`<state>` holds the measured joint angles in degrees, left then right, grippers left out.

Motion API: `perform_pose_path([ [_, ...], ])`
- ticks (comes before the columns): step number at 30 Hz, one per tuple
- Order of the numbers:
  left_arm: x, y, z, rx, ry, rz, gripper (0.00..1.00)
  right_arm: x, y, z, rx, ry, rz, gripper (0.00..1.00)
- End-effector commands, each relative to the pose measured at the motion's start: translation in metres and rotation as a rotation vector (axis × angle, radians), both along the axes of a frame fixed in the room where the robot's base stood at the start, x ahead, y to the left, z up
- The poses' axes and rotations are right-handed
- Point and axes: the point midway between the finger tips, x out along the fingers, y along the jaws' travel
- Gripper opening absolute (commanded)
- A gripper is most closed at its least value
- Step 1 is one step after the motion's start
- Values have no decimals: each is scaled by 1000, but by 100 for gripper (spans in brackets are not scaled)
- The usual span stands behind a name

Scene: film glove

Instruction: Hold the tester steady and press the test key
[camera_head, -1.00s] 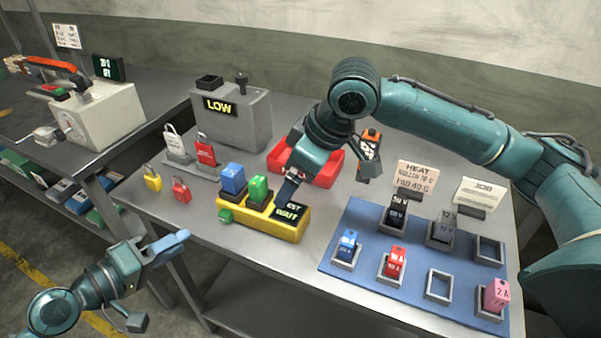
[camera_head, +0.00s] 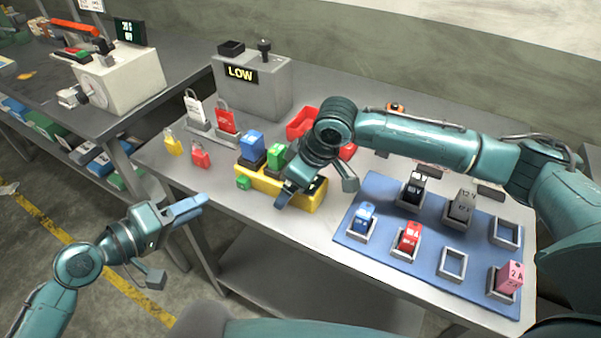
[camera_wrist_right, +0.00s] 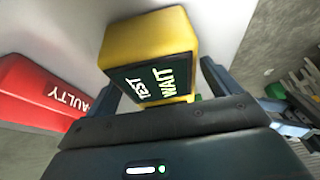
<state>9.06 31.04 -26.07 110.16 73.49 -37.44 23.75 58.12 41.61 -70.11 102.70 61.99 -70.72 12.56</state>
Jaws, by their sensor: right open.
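The yellow tester (camera_head: 262,189) stands on the grey table with a blue block (camera_head: 251,145) and a green block (camera_head: 275,154) on its back. A small green part (camera_head: 243,183) sticks out at its left end; I cannot tell if this is the test key. In the right wrist view the tester's dark screen (camera_wrist_right: 152,78) reads TEST and WAIT. My right gripper (camera_wrist_right: 160,90) is open, with a finger on either side of the tester's screen end; contact is unclear. My left gripper (camera_head: 190,208) is empty in front of the table's left edge, its jaw gap not clear.
A blue mat (camera_head: 366,245) with colored blocks in holders lies right. Red bins (camera_head: 303,122) stand behind the tester. Padlocks (camera_head: 200,155) lie left, near a grey LOW box (camera_head: 262,93). A red FAULTY bin (camera_wrist_right: 45,92) shows beside the right gripper.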

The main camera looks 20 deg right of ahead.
Motion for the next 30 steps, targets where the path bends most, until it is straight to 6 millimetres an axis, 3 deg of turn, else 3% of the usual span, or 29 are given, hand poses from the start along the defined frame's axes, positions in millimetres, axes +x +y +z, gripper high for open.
perform_pose_path([
  [8,0,0,0,0,0,0,36,0,1,-1,0,0,1,89],
  [30,0,0,0,0,0,0,36,0,0,-1,1,-1,0,29],
])
